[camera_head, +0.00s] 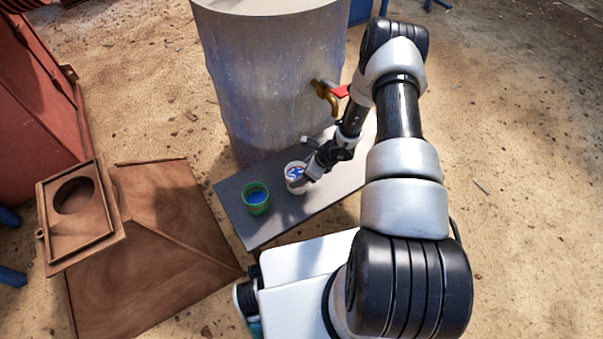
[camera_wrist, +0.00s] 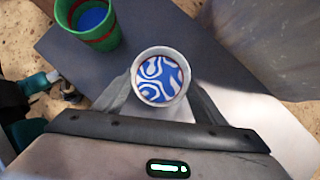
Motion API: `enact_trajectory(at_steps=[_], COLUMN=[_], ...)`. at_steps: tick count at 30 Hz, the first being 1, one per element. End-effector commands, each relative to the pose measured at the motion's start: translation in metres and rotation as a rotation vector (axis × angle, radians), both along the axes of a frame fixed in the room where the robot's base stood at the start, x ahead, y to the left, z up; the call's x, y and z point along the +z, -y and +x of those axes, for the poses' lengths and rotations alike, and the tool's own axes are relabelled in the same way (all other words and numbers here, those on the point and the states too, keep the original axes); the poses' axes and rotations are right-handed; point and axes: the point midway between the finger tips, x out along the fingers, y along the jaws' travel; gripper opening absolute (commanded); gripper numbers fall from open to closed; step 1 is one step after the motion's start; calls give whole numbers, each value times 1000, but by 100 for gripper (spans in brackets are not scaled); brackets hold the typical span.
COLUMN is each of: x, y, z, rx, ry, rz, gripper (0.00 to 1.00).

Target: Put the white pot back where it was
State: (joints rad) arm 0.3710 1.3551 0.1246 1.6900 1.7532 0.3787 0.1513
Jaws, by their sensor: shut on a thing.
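The white pot (camera_head: 295,174) is at the middle of the grey board, with a blue-and-white swirled pattern showing inside its rim. In the wrist view the white pot (camera_wrist: 160,78) sits between my two fingers. My gripper (camera_head: 307,180) is shut on it, with a finger on each side. I cannot tell whether the pot's base touches the board. The pot's lower side is mostly hidden by the rim in the wrist view and partly by my gripper in the head view.
A green cup (camera_head: 256,199) with blue inside stands left of the pot on the grey board (camera_head: 262,230). A large drum (camera_head: 265,90) with a brass tap (camera_head: 325,95) and red handle stands behind. A rusty metal hopper (camera_head: 150,240) lies to the left. The board's right part is clear.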

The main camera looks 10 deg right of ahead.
Motion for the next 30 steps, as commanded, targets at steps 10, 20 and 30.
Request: enact_trajectory(at_steps=[10, 20, 30], x=[-3, 1, 53], y=[0, 0, 24], z=[0, 0, -17], rx=[-1, -1, -2], ry=[0, 0, 1], rz=[0, 0, -2], gripper=[83, 83, 83])
